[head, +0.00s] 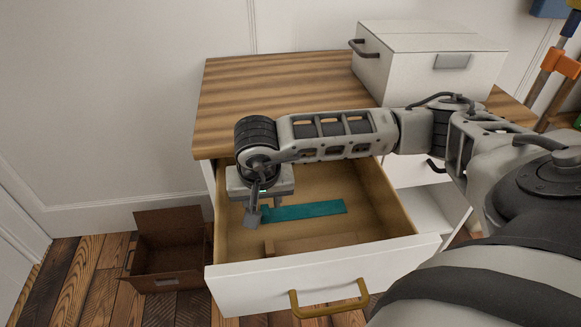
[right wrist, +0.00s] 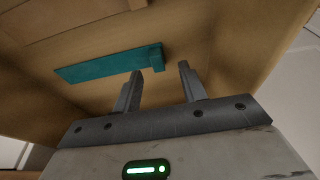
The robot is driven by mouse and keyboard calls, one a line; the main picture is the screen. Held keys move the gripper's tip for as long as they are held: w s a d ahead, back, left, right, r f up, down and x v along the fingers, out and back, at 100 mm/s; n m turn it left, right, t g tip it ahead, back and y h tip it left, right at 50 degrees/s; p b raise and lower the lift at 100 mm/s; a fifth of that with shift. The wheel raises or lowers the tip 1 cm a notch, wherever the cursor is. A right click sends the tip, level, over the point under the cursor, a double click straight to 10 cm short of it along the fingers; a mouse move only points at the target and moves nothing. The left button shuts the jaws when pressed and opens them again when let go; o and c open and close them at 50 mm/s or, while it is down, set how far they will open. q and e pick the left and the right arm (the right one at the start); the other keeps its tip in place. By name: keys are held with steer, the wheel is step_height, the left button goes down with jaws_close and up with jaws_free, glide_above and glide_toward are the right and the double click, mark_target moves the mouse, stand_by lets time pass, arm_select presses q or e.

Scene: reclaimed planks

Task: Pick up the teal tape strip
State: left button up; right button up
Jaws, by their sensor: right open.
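The teal tape strip (head: 307,210) lies flat inside the open drawer (head: 230,275). In the right wrist view the strip (right wrist: 105,64) has a small raised block-like end close to my fingertips. My right gripper (head: 254,217) reaches down into the drawer at the strip's left end. In the right wrist view my right gripper (right wrist: 161,70) has its two fingers apart with nothing between them, and the strip's end lies just beyond the fingertips. In the head view the gripper partly hides that end. My left gripper is out of view.
A wooden block (head: 315,242) lies near the drawer's front wall, which has a brass handle (head: 330,298). A white box (head: 430,60) stands on the wooden cabinet top (head: 270,85). A brown open box (head: 168,250) sits on the floor at left.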

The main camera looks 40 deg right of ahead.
mark_target(265, 210)
steer(key=x, duration=0.4)
steer(key=shift+s+d, duration=0.1)
steer(key=shift+d, duration=0.1)
steer(key=shift+r, duration=0.1)
jaws_close()
